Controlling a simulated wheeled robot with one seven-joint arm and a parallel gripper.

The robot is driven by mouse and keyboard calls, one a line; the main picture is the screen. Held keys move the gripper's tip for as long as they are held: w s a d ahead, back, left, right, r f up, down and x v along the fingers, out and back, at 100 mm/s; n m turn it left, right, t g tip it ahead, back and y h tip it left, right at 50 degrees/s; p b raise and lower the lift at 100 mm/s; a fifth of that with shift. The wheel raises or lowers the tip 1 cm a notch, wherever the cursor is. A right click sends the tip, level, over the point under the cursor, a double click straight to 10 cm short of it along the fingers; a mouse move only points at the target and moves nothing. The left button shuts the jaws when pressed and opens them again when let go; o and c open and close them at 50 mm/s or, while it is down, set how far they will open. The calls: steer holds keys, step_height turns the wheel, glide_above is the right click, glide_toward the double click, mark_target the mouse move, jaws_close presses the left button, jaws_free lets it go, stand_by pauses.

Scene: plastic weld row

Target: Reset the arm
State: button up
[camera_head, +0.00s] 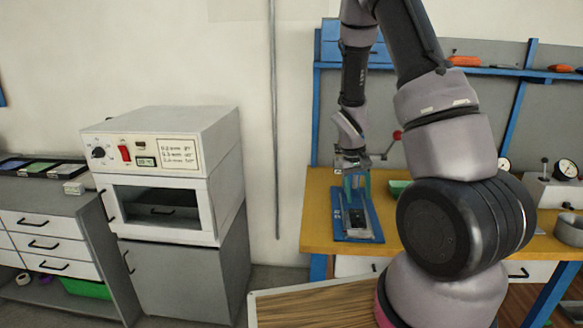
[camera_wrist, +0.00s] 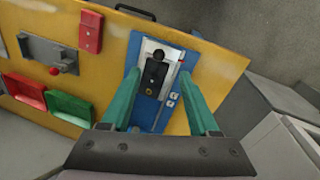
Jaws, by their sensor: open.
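My arm rises from the lower right of the head view and bends over, so that my gripper (camera_head: 354,180) hangs above the yellow workbench (camera_head: 318,215). In the wrist view my gripper (camera_wrist: 163,105) shows two green fingers spread wide apart with nothing between them. Below and beyond the fingers is a blue fixture (camera_wrist: 200,58) with a metal plate and a black block (camera_wrist: 154,76) on it. The blue fixture also shows in the head view (camera_head: 372,222), under my gripper. I cannot tell the exact height between fingers and fixture.
A white oven (camera_head: 160,175) stands on a grey cabinet at the left. A grey drawer unit (camera_head: 45,235) is further left. In the wrist view, a red bin (camera_wrist: 30,92) and a green bin (camera_wrist: 69,107) sit on the bench. A wood-topped surface (camera_head: 315,305) is at the front.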

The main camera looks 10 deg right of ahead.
steer(key=s+a+r+m+t+y, duration=0.1)
steer(key=s+a+r+t, duration=0.1)
steer(key=r, duration=0.8)
steer(key=s+a+r+m+t+y, duration=0.1)
steer(key=s+a+r+t, duration=0.15)
steer(key=r, duration=0.85)
steer(key=s+a+r+m+t+y, duration=0.1)
steer(key=s+a+r, duration=0.4)
steer(key=s+r, duration=0.8)
steer(key=shift+s+a+t+y, duration=0.25)
steer(key=shift+t+y, duration=0.35)
steer(key=shift+t, duration=0.35)
steer(key=shift+d+r, duration=0.1)
